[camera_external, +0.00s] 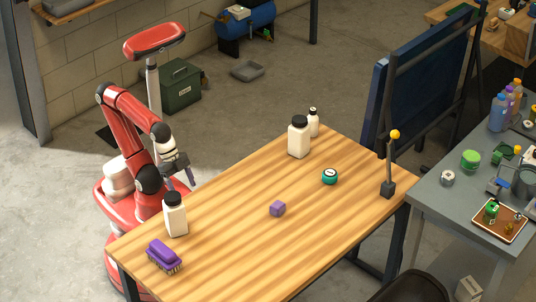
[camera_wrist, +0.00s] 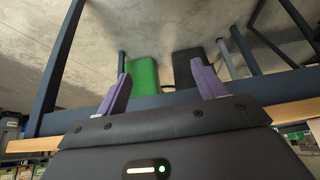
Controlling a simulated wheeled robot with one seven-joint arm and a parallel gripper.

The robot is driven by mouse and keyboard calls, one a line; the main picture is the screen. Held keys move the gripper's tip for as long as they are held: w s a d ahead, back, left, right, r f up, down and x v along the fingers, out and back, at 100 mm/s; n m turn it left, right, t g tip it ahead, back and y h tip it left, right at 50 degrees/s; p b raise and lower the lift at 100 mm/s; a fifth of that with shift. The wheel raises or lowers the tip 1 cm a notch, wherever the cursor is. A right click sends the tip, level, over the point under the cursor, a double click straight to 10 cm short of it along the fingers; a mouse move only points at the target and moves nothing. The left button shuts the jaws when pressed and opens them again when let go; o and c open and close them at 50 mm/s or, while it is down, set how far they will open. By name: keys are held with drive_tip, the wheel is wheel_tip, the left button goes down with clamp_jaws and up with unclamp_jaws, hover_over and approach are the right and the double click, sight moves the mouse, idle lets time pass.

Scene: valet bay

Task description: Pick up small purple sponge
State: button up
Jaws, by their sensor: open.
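The small purple sponge (camera_external: 277,209) is a little purple block lying on the wooden table (camera_external: 235,235), near the middle of its top. My gripper (camera_external: 183,186) is at the table's left edge, above and behind a white bottle, well to the left of the sponge and apart from it. In the wrist view my gripper (camera_wrist: 161,88) shows two purple-grey fingers spread wide with nothing between them. The sponge is not visible in the wrist view, which looks past the table edge towards the floor.
A white bottle with a black cap (camera_external: 175,214) and a purple brush (camera_external: 164,256) stand at the table's near left. The tabletop around the sponge is clear.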

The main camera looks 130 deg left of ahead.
wheel_tip(320, 180, up, 20)
drive_tip(key=w+a+r+n, duration=0.1)
drive_tip(key=w+a+r, duration=0.1)
drive_tip(key=w, duration=0.7)
drive_tip(key=w+a+r, duration=0.1)
drive_tip(key=w+r, duration=0.1)
drive_tip(key=w, duration=0.6)
drive_tip(key=n+y+p, duration=0.1)
drive_tip(key=p, duration=0.1)
approach(277, 204)
wheel_tip(277, 204, up, 3)
drive_tip(key=shift+t, duration=0.4)
drive_tip(key=f, duration=0.3)
drive_tip(key=w+f, duration=0.1)
drive_tip(key=f, duration=0.2)
drive_tip(key=shift+w, duration=0.15)
drive_tip(key=x, duration=0.7)
drive_tip(key=shift+a+f+b, duration=0.1)
drive_tip(key=shift+a+b, duration=0.1)
drive_tip(key=shift+b, duration=0.2)
drive_tip(key=c, duration=1.1)
